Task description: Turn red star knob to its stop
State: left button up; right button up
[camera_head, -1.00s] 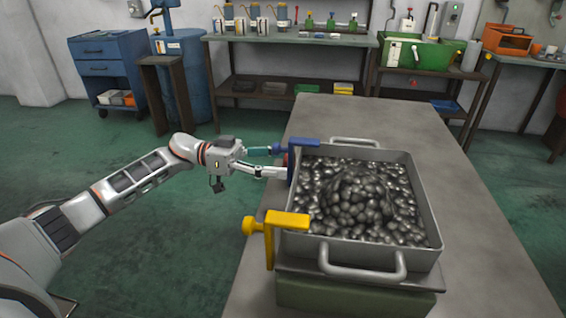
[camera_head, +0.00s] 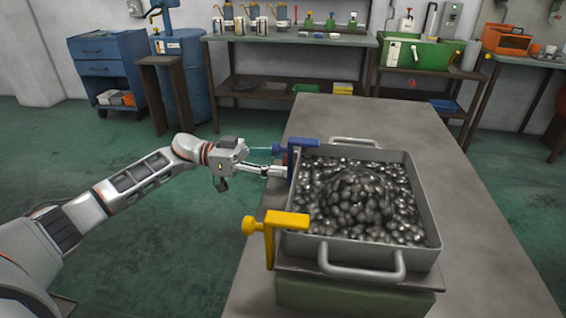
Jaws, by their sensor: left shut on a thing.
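How far the knob is turned cannot be told. My right gripper is out of view.
Table space is free on the right and behind. A workbench (camera_head: 300,42) stands at the back wall.

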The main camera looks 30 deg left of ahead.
pick_arm(q)
jog(key=shift+s+m, duration=0.1)
jog(key=shift+m, duration=2.9)
jog(key=o, duration=1.1)
jog(key=v, duration=1.2)
